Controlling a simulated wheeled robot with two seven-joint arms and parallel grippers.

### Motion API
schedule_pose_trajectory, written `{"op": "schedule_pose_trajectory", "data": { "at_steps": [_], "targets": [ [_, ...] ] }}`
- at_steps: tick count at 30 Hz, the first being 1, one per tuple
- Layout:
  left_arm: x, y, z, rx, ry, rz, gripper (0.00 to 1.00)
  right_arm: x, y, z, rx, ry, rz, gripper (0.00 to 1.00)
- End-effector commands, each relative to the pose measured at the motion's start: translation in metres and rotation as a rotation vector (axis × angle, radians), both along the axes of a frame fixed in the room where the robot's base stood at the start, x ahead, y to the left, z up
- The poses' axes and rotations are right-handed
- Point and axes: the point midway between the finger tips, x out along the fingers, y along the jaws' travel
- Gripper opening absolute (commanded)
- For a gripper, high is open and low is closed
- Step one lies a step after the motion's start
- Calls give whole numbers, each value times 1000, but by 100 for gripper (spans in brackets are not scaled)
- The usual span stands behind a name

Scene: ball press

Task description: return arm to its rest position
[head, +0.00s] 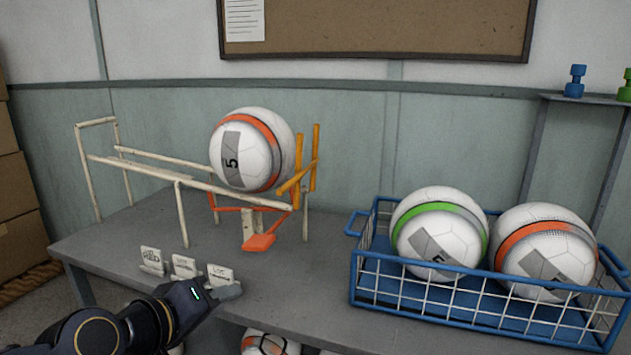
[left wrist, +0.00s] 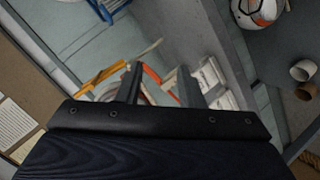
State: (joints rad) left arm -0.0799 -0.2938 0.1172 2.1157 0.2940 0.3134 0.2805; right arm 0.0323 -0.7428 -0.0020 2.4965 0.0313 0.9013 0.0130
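My left arm (head: 130,325) comes in low from the left in the head view. Its gripper (head: 229,291) is over the table's front edge, just in front of the rightmost small label card (head: 220,273). In the left wrist view the two fingers of the left gripper (left wrist: 159,77) stand apart with nothing held between them. A white ball with an orange stripe (head: 250,150) rests on the cream rail frame (head: 150,165), behind and above the gripper. An orange paddle (head: 260,242) hangs below the ball. My right gripper is not in view.
A blue wire basket (head: 450,305) at right holds a green-striped ball (head: 438,230) and an orange-striped ball (head: 545,250). The grey table (head: 310,280) is bare between cards and basket. Another ball (head: 270,344) is below the table. A pinboard (head: 380,30) hangs behind.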

Motion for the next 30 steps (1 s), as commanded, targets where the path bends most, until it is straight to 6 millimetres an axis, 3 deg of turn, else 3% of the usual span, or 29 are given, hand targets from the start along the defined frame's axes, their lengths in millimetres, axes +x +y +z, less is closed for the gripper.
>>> {"op": "schedule_pose_trajectory", "data": {
  "at_steps": [1,6,16,18,26,30],
  "targets": [
    [-27,11,-20,71,43,-25,34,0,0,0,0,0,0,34],
    [-97,31,-78,246,184,-123,34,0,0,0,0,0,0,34],
    [-199,47,-155,420,401,-272,34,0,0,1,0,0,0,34],
    [-194,47,-123,416,393,-271,34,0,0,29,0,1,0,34],
    [-193,47,-60,414,391,-270,34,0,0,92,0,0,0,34],
    [-193,47,-10,414,391,-269,34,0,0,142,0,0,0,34]
  ]
}}
